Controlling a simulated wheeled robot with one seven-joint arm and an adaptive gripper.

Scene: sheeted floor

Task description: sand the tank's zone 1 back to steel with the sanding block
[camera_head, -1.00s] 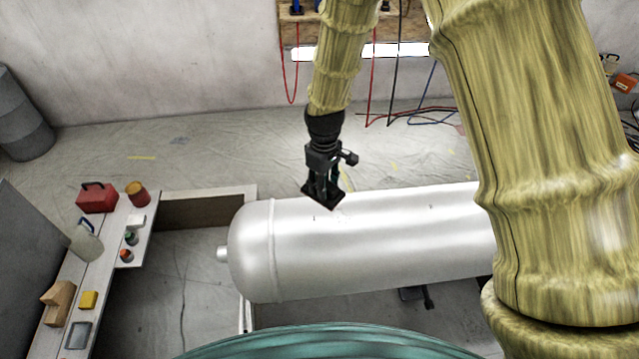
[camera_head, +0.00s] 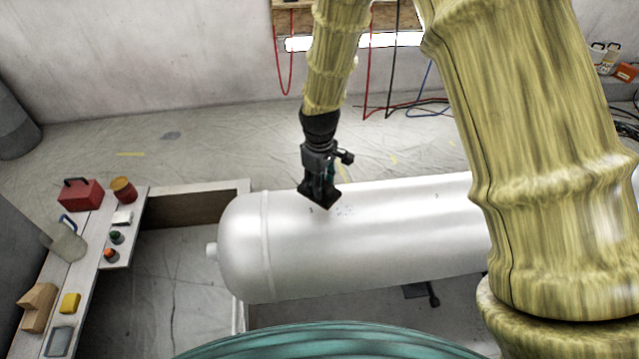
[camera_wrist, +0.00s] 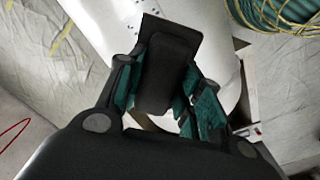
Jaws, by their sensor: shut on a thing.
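The silver tank (camera_head: 380,235) lies on its side across the middle of the head view, its rounded end to the left. My gripper (camera_head: 320,185) is above its upper surface near that end. It is shut on a dark sanding block (camera_head: 325,201), which appears to be on or just above the tank; contact is unclear. In the wrist view, the block (camera_wrist: 172,65) sits between the teal-padded fingers, with the pale tank (camera_wrist: 205,25) beyond it. Small dark specks show on the tank beside the block. The block's underside is hidden.
A white bench (camera_head: 88,245) at left holds a red toolbox (camera_head: 80,196), a jug (camera_head: 66,243), a yellow block (camera_head: 70,303), a wooden block (camera_head: 38,308) and small jars. Hoses hang on the back wall.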

